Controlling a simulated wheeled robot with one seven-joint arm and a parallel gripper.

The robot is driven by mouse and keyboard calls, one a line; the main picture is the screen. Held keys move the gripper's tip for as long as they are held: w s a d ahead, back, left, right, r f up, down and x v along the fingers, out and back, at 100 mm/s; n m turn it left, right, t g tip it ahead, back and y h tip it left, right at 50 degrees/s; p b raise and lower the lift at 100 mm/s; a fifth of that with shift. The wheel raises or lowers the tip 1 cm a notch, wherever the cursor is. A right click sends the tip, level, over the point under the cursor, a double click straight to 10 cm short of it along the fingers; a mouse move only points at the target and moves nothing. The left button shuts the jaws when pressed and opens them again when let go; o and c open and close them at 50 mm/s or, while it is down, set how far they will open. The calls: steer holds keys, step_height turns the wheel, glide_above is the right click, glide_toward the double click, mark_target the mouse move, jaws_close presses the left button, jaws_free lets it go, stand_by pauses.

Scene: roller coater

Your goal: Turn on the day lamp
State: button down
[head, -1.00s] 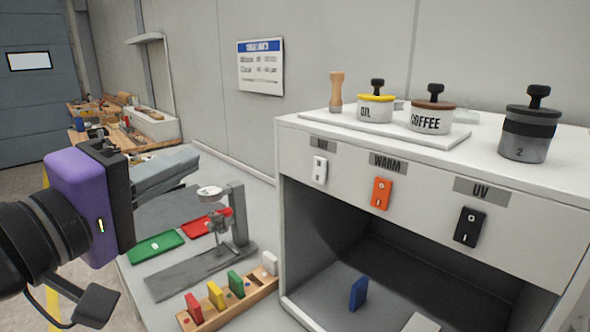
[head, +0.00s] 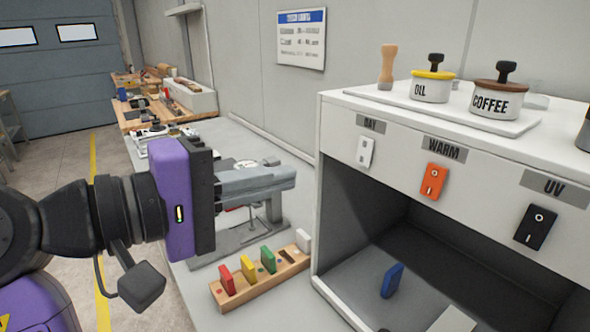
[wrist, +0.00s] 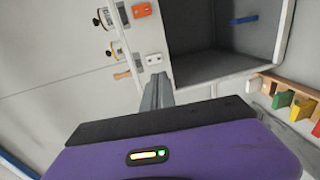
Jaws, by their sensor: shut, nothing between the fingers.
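The day lamp switch (head: 365,152) is a small white rocker under the left label (head: 370,124) on the front of the white light box. It also shows in the wrist view (wrist: 153,59), just beyond my fingertips. My gripper (head: 291,177) is purple and black with grey fingers, shut and empty. In the head view its tips are left of the switch and a little lower, with a visible gap. The fingers also show in the wrist view (wrist: 157,78). The orange WARM switch (head: 433,181) and black UV switch (head: 535,227) are further right.
The light box (head: 480,140) has an open cavity holding a blue tile (head: 391,281). An oil tin (head: 432,87) and a coffee tin (head: 498,100) stand on its top. A wooden rack (head: 262,279) of coloured tiles lies below my gripper. A metal stand is partly hidden behind the fingers.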

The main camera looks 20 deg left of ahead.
mark_target(362, 161)
steer(key=p+x, duration=0.2)
steer(key=x, duration=0.9)
steer(key=shift+w+d, duration=0.15)
steer(key=shift+d, duration=0.05)
steer(key=shift+w+d+p, duration=0.25)
steer(key=shift+w+p, duration=0.05)
steer(key=shift+w, duration=0.05)
steer(key=shift+w+d+f+t+h+b, duration=0.25)
steer(key=shift+d+f+t+h+b, duration=0.05)
steer(key=shift+t, duration=0.1)
steer(key=shift+a+r, duration=0.1)
steer(key=shift+r, duration=0.1)
